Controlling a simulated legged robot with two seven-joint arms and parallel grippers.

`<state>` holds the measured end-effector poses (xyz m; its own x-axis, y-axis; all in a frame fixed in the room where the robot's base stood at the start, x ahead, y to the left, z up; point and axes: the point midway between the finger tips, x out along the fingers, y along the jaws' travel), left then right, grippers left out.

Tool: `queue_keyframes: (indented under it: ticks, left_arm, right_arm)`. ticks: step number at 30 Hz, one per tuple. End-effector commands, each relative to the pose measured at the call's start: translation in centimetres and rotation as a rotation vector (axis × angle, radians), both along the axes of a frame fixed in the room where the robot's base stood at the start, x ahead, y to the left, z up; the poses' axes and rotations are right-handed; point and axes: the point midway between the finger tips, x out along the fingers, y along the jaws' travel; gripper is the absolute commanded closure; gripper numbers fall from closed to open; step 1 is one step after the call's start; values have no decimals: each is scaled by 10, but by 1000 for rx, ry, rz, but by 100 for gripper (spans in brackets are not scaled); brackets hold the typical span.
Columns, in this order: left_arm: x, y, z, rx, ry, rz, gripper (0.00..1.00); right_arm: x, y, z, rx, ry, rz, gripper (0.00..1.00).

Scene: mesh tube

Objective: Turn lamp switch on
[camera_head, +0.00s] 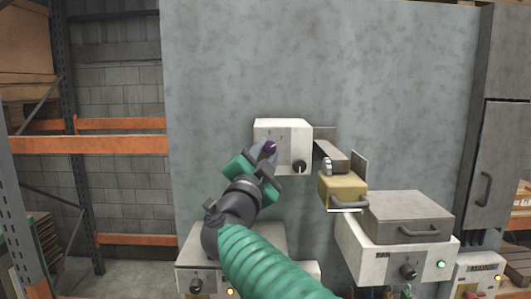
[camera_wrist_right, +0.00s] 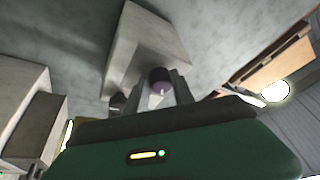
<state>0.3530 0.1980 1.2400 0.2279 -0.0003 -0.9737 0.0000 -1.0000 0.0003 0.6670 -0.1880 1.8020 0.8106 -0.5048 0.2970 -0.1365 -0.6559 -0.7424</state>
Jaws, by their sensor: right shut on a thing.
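A white switch box (camera_head: 282,132) is fixed to the grey wall panel; it also shows in the right wrist view (camera_wrist_right: 152,42). It carries a purple knob (camera_head: 270,146) at its left and a black knob (camera_head: 299,166) at its right. My right gripper (camera_head: 266,157) is at the box's left side, shut on the purple knob. The wrist view shows the purple knob (camera_wrist_right: 159,78) between the fingers, and the black knob (camera_wrist_right: 117,102) beside them. The gripper partly covers the box's lower left. The pictures do not label either knob as the lamp switch. My left gripper is out of view.
A yellow box with a handle (camera_head: 343,187) juts out right of the switch box. Below right stands a white unit (camera_head: 378,264) with a grey lid, a knob and a green light. Another white unit (camera_head: 197,269) is partly behind my arm. Orange shelving (camera_head: 110,144) stands left.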

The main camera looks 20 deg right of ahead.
Motion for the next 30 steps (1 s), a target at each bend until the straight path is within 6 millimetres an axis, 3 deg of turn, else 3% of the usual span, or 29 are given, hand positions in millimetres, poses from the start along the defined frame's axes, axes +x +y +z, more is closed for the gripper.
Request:
queue_keyframes:
  ticks: [8,9,13,23,26,30]
  left_arm:
    - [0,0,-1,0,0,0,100]
    - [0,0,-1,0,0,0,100]
    - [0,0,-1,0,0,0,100]
    - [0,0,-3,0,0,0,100]
    - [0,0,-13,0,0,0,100]
    - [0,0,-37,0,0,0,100]
  right_arm:
    - [1,1,-4,3,6,2,100]
    - [1,1,-4,2,7,2,65]
    - [1,0,-3,1,5,1,49]
    - [-2,1,-3,1,1,0,49]
    - [-12,8,-10,0,1,2,49]
    - [-40,26,-24,1,0,4,49]
